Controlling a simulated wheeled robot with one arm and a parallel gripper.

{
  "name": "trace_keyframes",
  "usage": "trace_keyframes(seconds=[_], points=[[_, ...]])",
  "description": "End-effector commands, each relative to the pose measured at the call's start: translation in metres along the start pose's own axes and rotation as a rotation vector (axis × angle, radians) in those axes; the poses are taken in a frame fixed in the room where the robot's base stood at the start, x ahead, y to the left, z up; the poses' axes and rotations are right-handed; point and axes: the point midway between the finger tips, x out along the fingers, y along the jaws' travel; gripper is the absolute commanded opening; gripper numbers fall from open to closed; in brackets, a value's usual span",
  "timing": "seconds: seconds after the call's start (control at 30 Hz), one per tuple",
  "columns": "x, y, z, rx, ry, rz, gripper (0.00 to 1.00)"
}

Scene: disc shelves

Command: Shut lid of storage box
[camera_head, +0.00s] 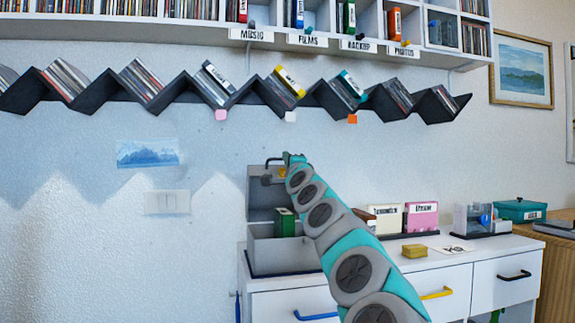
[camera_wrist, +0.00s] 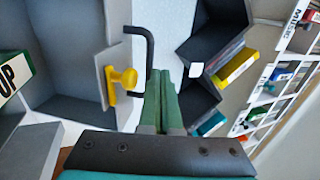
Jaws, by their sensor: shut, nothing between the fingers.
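The grey storage box (camera_head: 260,256) stands open at the left end of the white cabinet. Its lid (camera_head: 259,205) stands upright at the back, with a black handle and a yellow latch (camera_head: 282,173) near its top. In the wrist view the lid (camera_wrist: 88,60) shows with the yellow latch (camera_wrist: 122,77) and the black handle (camera_wrist: 151,52). My gripper (camera_head: 289,158) is at the lid's top edge.
A green case (camera_head: 285,222) stands inside the box; its lettered side (camera_wrist: 14,78) shows in the wrist view. White and pink boxes (camera_head: 421,217), a small yellow box (camera_head: 414,250) and a teal box (camera_head: 521,210) sit further right. A dark zigzag shelf (camera_head: 240,97) hangs above.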

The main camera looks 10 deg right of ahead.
Motion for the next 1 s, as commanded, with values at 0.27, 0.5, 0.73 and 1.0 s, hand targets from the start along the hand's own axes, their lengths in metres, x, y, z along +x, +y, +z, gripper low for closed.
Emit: trace_keyframes(seconds=[0.27, 0.5, 0.73, 1.0], points=[[0.008, -0.002, 0.001, 0.000, -0.001, 0.001, 0.00], [0.012, -0.003, 0.000, 0.000, 0.002, 0.000, 0.00], [0.013, -0.003, 0.001, 0.001, 0.000, 0.001, 0.00], [0.013, -0.003, 0.001, 0.001, 0.000, 0.001, 0.00]])
